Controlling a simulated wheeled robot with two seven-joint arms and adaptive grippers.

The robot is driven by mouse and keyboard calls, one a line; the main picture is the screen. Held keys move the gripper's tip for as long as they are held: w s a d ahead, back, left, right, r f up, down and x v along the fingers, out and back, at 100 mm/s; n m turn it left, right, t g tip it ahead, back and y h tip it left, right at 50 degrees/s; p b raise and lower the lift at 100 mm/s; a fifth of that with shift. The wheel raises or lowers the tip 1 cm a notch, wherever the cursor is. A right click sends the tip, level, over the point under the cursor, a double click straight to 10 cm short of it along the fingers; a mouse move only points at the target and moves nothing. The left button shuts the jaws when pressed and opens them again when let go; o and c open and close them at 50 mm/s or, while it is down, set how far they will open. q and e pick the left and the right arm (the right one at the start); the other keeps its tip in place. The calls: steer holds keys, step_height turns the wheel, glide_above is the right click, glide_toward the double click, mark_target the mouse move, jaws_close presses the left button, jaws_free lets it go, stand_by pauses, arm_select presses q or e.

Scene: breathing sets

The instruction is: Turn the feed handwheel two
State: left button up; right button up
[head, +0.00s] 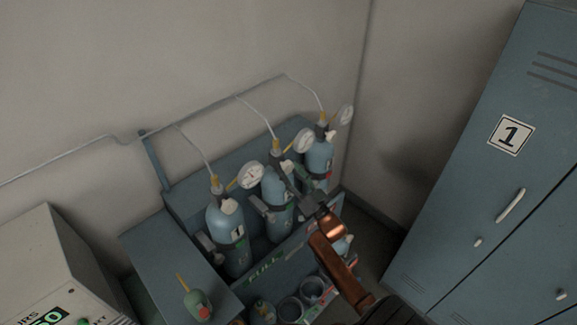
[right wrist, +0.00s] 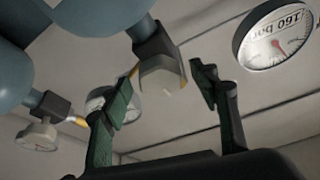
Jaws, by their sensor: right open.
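My right gripper (head: 292,170) reaches in from the lower right and is open at the middle cylinder's valve. In the right wrist view, a white faceted handwheel (right wrist: 162,77) on a dark valve body shows in the gap between the fingers (right wrist: 164,90). The fingers appear apart from it; whether it lies fully between them in depth I cannot tell. My left gripper is not in view.
Neighbours are the left cylinder (head: 226,235) and right cylinder (head: 319,158). Round gauges stick out beside the valves, one marked 160 bar (right wrist: 275,36) close to the right finger. Thin pipes run up the wall. A blue locker (head: 455,200) stands right; a pale cabinet (head: 45,255) stands left.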

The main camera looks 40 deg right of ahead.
steer(key=shift+w+r, duration=0.25)
steer(key=shift+w, duration=0.45)
steer(key=shift+c, duration=0.4)
steer(key=c, duration=1.1)
steer(key=shift+n, duration=0.3)
